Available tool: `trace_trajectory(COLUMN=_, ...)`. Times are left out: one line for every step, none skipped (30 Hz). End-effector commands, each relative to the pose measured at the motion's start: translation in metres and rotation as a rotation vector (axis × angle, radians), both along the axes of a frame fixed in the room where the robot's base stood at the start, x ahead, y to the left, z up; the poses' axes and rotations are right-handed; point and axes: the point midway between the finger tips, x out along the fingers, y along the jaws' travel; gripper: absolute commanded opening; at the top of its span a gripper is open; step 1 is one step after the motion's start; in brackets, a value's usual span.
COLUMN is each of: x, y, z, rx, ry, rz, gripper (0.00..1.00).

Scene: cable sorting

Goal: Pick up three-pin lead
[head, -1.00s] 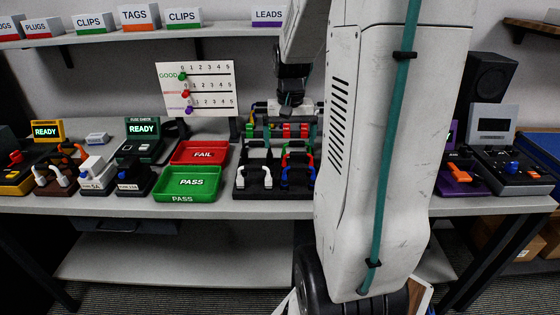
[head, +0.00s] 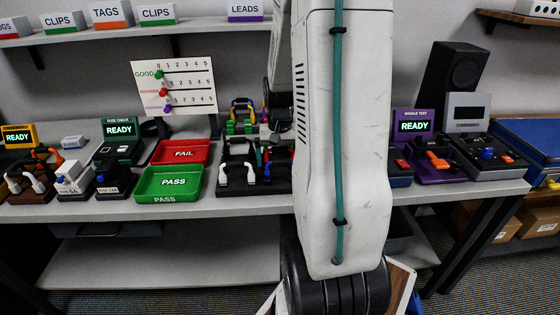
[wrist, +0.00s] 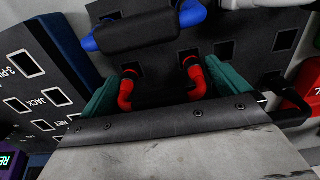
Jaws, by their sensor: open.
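I cannot tell by label which lead is the three-pin one. In the wrist view a lead with red curved ends (wrist: 194,82) lies in a black holder. My gripper (wrist: 163,68) is open, its green fingers on either side of the red ends; its palm edge hides part of that lead. A lead with blue ends and a black handle (wrist: 140,34) lies just beyond it. In the head view the black lead rack (head: 226,191) holds white-handled leads (head: 236,179) at its front; my arm hides its right side and my gripper is not clear there.
A black panel marked 3-PIN, JACK and NET (wrist: 28,82) is close on the left in the wrist view. Green PASS (head: 168,196) and red FAIL (head: 199,143) trays stand left of the rack. A purple module tester (head: 434,175) reading READY stands to the right.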

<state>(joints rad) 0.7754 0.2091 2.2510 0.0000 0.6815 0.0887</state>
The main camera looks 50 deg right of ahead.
Motion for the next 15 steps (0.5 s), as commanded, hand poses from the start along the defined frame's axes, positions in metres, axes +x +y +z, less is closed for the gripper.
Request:
trace_trajectory(x=0.0001, y=0.0000, z=0.0002, rx=0.000, ry=0.000, rz=0.000, gripper=1.00)
trace_trajectory(x=0.0001, y=0.0000, z=0.0002, rx=0.000, ry=0.000, rz=0.000, gripper=0.97)
trace_trajectory(x=0.0001, y=0.0000, z=0.0003, rx=0.000, ry=0.000, rz=0.000, gripper=0.86)
trace_trajectory(x=0.0001, y=0.0000, z=0.0003, rx=0.000, ry=0.000, rz=0.000, gripper=0.78)
trace_trajectory(x=0.0001, y=0.0000, z=0.0004, rx=0.000, ry=0.000, rz=0.000, gripper=0.69)
trace_trajectory(x=0.0001, y=-0.0001, z=0.0004, rx=0.000, ry=0.000, rz=0.000, gripper=0.64)
trace_trajectory(x=0.0001, y=-0.0001, z=0.0004, rx=0.000, ry=0.000, rz=0.000, gripper=0.64)
trace_trajectory(x=0.0001, y=-0.0002, z=0.0005, rx=-0.001, ry=-0.001, rz=0.000, gripper=0.64)
trace_trajectory(x=0.0002, y=-0.0001, z=0.0006, rx=-0.001, ry=-0.001, rz=0.000, gripper=0.64)
trace_trajectory(x=0.0001, y=-0.0002, z=0.0006, rx=-0.001, ry=-0.001, rz=0.000, gripper=0.64)
trace_trajectory(x=0.0002, y=-0.0002, z=0.0006, rx=-0.001, ry=-0.001, rz=0.000, gripper=0.64)
trace_trajectory(x=0.0001, y=-0.0002, z=0.0006, rx=0.000, ry=0.000, rz=0.000, gripper=0.64)
trace_trajectory(x=0.0002, y=-0.0002, z=0.0007, rx=-0.001, ry=-0.001, rz=0.000, gripper=0.64)
trace_trajectory(x=0.0002, y=-0.0002, z=0.0010, rx=-0.001, ry=-0.001, rz=0.000, gripper=0.64)
trace_trajectory(x=0.0003, y=-0.0003, z=0.0019, rx=-0.001, ry=-0.001, rz=0.000, gripper=0.64)
